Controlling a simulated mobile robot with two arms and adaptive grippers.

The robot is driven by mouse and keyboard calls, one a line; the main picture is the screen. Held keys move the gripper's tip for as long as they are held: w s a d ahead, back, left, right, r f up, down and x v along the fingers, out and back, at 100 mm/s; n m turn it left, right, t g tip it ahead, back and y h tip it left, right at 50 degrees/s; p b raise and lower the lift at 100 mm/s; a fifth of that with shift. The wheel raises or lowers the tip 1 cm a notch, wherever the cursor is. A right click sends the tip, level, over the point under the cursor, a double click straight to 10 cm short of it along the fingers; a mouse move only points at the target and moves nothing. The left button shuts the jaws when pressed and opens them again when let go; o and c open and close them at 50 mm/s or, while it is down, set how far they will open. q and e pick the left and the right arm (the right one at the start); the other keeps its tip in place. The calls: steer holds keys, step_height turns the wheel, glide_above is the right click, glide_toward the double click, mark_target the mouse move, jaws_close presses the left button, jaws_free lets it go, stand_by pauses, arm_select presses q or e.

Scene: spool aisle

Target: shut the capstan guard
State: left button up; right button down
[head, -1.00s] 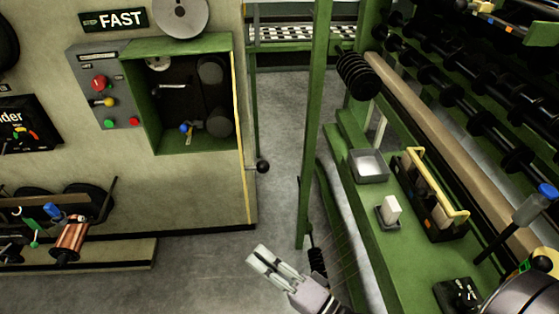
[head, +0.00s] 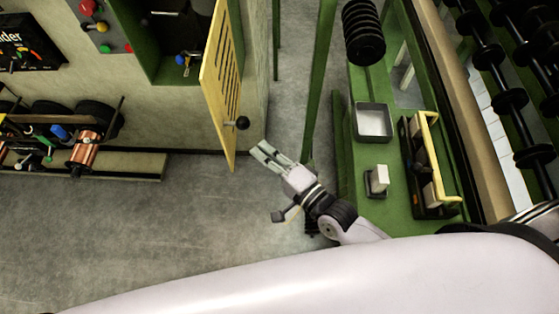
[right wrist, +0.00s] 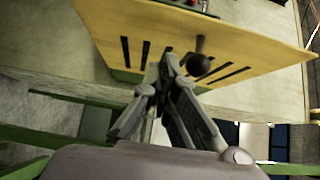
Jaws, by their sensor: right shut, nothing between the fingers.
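The capstan guard (head: 217,95) is a yellow slotted panel hinged at the right side of the green recessed box (head: 163,72). It stands partly open, swung out from the wall, with the recess still exposed. Its black ball knob (head: 242,123) sticks out near the lower right edge. My right gripper (head: 258,150) is shut and empty, just below and right of the knob. In the right wrist view the guard (right wrist: 160,35) fills the top, and the shut fingertips (right wrist: 168,62) are just left of the knob (right wrist: 198,65); contact is unclear. My left gripper is not in view.
A green post (head: 318,90) stands right of my right gripper. The green bench (head: 352,150) holds a grey tray (head: 373,122), a white block (head: 380,175) and a yellow-handled black carrier (head: 428,165). A low shelf with a copper spool (head: 85,150) is at left. Floor is clear between.

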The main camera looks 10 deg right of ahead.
mark_target(227, 137)
steer(key=a, duration=0.1)
steer(key=w+a+p, duration=0.1)
steer(key=a, duration=0.1)
steer(key=w+a, duration=0.1)
steer(key=shift+a, duration=0.4)
steer(key=shift+w, duration=0.1)
steer(key=shift+a+p, duration=0.1)
steer(key=shift+p, duration=0.2)
